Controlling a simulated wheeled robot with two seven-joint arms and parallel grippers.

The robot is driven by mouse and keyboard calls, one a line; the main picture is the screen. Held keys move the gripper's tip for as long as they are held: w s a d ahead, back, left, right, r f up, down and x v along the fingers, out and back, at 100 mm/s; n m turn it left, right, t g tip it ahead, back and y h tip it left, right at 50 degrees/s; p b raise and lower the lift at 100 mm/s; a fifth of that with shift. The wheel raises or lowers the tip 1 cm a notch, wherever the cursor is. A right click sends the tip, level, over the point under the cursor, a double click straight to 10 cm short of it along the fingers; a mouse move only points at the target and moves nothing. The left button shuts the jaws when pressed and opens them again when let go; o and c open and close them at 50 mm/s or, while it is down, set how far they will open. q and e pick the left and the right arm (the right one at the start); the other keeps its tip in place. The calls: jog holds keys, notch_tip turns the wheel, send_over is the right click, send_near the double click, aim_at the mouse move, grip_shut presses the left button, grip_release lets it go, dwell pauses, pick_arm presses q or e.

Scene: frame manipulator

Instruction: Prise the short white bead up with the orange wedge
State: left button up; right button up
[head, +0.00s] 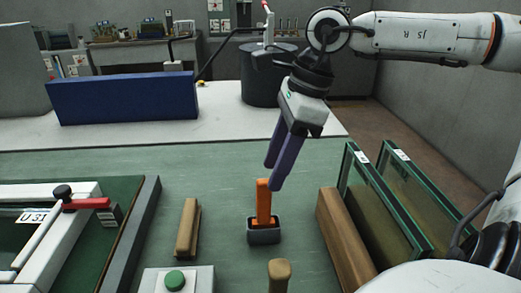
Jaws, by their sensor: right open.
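The orange wedge (263,203) stands upright in a small dark grey holder (263,236) on the green mat. My right gripper (273,175) has purple fingers pointing down just above the wedge's top. It is open, with nothing seen between its fingers. Whether a finger touches the wedge, I cannot tell. A white frame (60,238) lies at the left, cut off by the picture edge, with a label reading U 31 and a red-handled clamp (85,204). I cannot make out the short white bead as a separate piece of it. My left gripper is not in view.
A wooden block (188,229) lies left of the holder. Glass panes (385,205) stand in a rack with a wooden rail (344,242) at right. A green-button box (177,281) and wooden handle (279,274) are at front. A blue block (122,98) stands behind.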

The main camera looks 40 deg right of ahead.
aim_at(264, 199)
jog(key=b+x, duration=0.1)
jog(key=x, duration=0.1)
jog(key=b+x, duration=0.3)
jog(key=x, duration=0.1)
jog(key=shift+s+f+b, duration=0.3)
jog(key=shift+b, duration=0.05)
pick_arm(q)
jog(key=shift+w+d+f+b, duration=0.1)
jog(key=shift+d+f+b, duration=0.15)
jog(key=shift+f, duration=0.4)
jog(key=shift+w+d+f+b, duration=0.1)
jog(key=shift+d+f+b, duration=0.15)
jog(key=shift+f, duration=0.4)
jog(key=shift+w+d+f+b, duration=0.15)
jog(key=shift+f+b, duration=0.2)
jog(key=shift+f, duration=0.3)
pick_arm(e)
jog(key=shift+x, duration=1)
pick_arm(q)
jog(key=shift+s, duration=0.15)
pick_arm(e)
jog(key=shift+w+a, duration=0.1)
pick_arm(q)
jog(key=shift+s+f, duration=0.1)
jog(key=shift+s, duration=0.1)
pick_arm(e)
grip_shut()
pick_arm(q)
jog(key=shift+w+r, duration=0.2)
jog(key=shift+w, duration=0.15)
